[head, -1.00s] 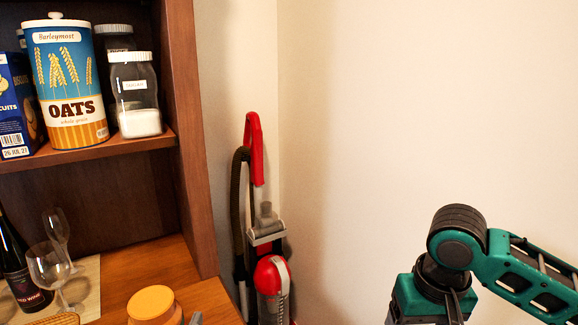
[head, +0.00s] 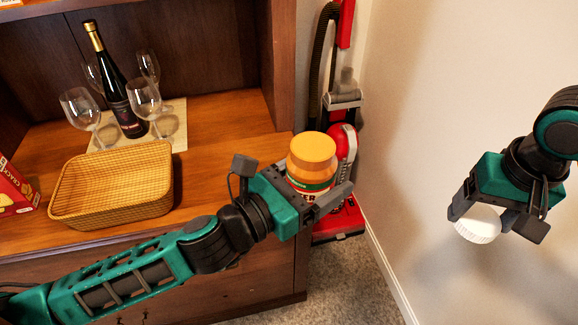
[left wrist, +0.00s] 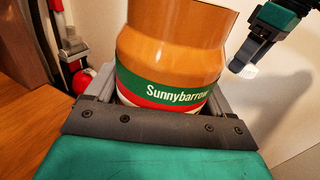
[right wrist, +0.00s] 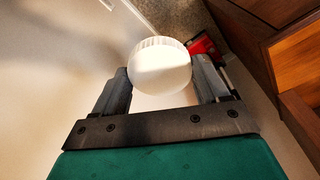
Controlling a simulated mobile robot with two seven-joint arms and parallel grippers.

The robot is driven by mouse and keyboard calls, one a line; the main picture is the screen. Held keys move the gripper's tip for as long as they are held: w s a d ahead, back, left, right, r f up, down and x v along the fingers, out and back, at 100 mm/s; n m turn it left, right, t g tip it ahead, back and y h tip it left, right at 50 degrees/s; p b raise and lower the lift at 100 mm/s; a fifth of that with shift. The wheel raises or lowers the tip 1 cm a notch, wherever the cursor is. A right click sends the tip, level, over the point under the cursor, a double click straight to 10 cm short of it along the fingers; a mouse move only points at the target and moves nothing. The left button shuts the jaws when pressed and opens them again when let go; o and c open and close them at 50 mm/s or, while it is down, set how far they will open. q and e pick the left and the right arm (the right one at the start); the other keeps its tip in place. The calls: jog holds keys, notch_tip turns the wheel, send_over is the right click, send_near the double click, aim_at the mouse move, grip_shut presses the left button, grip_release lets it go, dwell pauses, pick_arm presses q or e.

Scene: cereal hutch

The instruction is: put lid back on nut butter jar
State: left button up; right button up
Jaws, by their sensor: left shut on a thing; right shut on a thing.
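The nut butter jar (head: 313,160) has orange-brown contents and a green, white and red label; no lid is on it. My left gripper (head: 325,200) is shut around it and holds it upright near the right end of the hutch counter. In the left wrist view the jar (left wrist: 170,60) sits between the fingers, its top cut off. The white ribbed lid (head: 478,224) is in my right gripper (head: 490,222), well to the right of the jar and apart from it. In the right wrist view the lid (right wrist: 160,66) is between the fingertips.
A wicker basket (head: 115,185), a wine bottle (head: 122,105) and several wine glasses stand on the hutch counter (head: 225,130). A red cracker box (head: 14,190) is at the left edge. A red vacuum cleaner (head: 342,140) stands behind the jar. Free space lies between the grippers.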

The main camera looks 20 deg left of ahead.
pick_arm(q)
jog(key=shift+s+d+r+m+g+h, duration=0.15)
jog(key=shift+d+m+g+h, duration=0.4)
jog(key=shift+d, duration=0.3)
pick_arm(e)
jog(key=shift+a+r, duration=0.1)
jog(key=w+a+r+n, duration=0.2)
jog(key=a+r+n, duration=0.45)
jog(key=a, duration=0.65)
notch_tip(320, 180, up, 10)
jog(key=n+y, duration=0.1)
jog(key=n, duration=0.2)
send_over(323, 147)
jog(key=d, duration=0.1)
jog(key=shift+r, duration=0.2)
jog(key=shift+s+a+r, duration=0.2)
jog(key=shift+a+r, duration=0.1)
jog(key=shift+a, duration=0.05)
jog(key=shift+f, duration=2.05)
